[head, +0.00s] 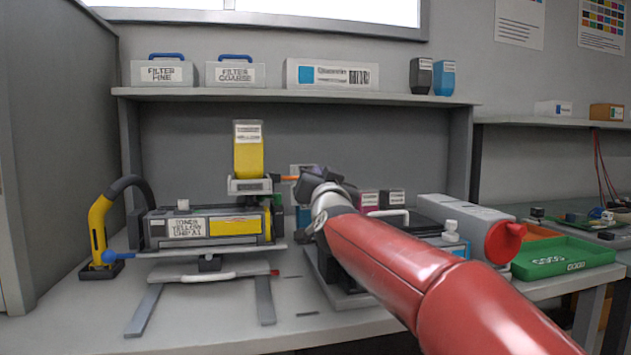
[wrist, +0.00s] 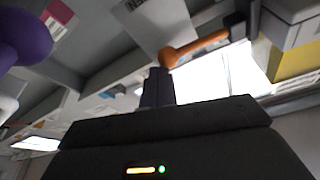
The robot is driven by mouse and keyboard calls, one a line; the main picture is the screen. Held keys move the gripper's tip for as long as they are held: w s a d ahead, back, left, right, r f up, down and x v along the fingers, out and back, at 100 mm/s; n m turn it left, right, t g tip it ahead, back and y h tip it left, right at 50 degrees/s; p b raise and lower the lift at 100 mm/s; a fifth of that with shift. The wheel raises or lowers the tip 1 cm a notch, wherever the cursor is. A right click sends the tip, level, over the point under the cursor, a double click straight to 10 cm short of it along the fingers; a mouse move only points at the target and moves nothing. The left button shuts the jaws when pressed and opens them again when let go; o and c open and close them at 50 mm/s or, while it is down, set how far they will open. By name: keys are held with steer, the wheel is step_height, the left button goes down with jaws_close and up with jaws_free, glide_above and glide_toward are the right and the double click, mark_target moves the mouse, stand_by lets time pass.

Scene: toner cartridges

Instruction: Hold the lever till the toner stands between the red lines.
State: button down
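The toner cartridge (head: 190,228), labelled as yellow toner, lies on a stand in the head view. Its long window (head: 234,227) shows yellow; I cannot make out red lines or an exact level. A yellow toner bottle (head: 248,158) stands upright above it in a grey holder (head: 249,186). The orange lever (head: 289,178) sticks out rightward from the holder; it also shows in the wrist view (wrist: 200,46). My gripper (head: 305,184) is at the lever's free end. Its dark fingers (wrist: 158,88) look closed together, their tips at or touching the lever end.
A yellow and black hose (head: 100,220) stands left of the cartridge. A grey cylinder with a red cap (head: 503,241) and a green tray (head: 565,257) are to the right. A shelf (head: 300,95) with boxes runs above. The front left of the bench is mostly clear.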

steer(key=b+v, duration=0.1)
steer(key=v, duration=0.2)
steer(key=r+b+v, duration=0.1)
steer(key=v, duration=0.2)
steer(key=b+v, duration=0.1)
steer(key=v, duration=0.2)
steer(key=shift+s+d+r, duration=0.15)
steer(key=shift+s+d, duration=0.1)
steer(key=shift+s, duration=0.2)
